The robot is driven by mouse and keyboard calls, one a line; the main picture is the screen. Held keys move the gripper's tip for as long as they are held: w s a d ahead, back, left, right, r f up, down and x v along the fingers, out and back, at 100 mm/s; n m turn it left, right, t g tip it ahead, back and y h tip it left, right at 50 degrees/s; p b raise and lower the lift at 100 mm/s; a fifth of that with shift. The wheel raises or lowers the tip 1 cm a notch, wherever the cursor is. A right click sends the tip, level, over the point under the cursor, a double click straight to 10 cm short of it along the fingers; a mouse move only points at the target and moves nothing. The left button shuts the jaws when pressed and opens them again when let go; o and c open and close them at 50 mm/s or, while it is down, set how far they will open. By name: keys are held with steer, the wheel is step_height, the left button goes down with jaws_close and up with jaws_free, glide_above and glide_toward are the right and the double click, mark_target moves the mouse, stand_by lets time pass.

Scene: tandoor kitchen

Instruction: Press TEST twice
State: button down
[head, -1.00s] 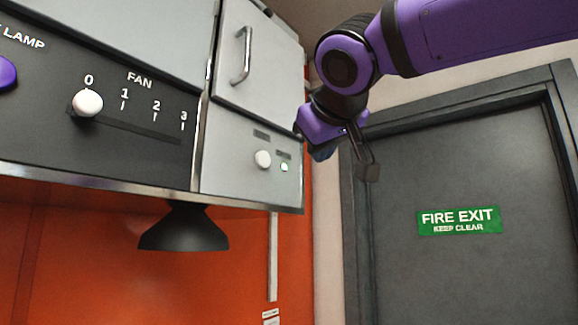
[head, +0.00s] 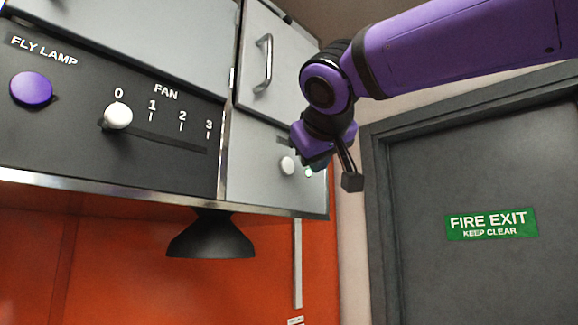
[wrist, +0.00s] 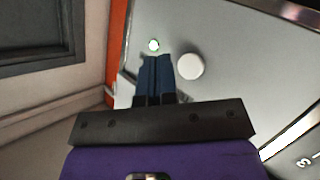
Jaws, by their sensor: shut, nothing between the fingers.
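A round white button (head: 287,165) sits on the light grey panel below a small cabinet door, with a small lit green-white lamp (head: 309,172) just right of it. The small labels above them are too small to read, so I cannot confirm which is TEST. My gripper (head: 318,164) is in front of the panel's right part, close to the lamp.
Left of the panel are the FAN slider (head: 118,116), at 0, and a purple FLY LAMP button (head: 31,88). A cabinet handle (head: 263,62) sticks out above. A black cone-shaped hood (head: 210,236) hangs below. A grey door with a FIRE EXIT sign (head: 491,224) stands right.

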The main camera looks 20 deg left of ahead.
steer(key=shift+w+a, duration=0.3)
steer(key=shift+a, duration=0.4)
steer(key=shift+w+a, duration=0.25)
steer(key=shift+a, duration=0.45)
steer(key=shift+a, duration=0.1)
stand_by(1.0)
steer(key=shift+w+a, duration=0.2)
steer(key=shift+a, duration=0.1)
steer(key=shift+w+a, duration=0.15)
steer(key=shift+a, duration=0.25)
stand_by(0.8)
stand_by(0.3)
steer(key=shift+s+d, duration=0.35)
steer(key=shift+d, duration=0.45)
steer(key=shift+s+d, duration=0.3)
steer(key=shift+d, duration=0.45)
steer(key=shift+s+d, duration=0.35)
steer(key=shift+d, duration=0.45)
steer(key=shift+s+d, duration=0.3)
steer(key=shift+d, duration=0.45)
stand_by(0.6)
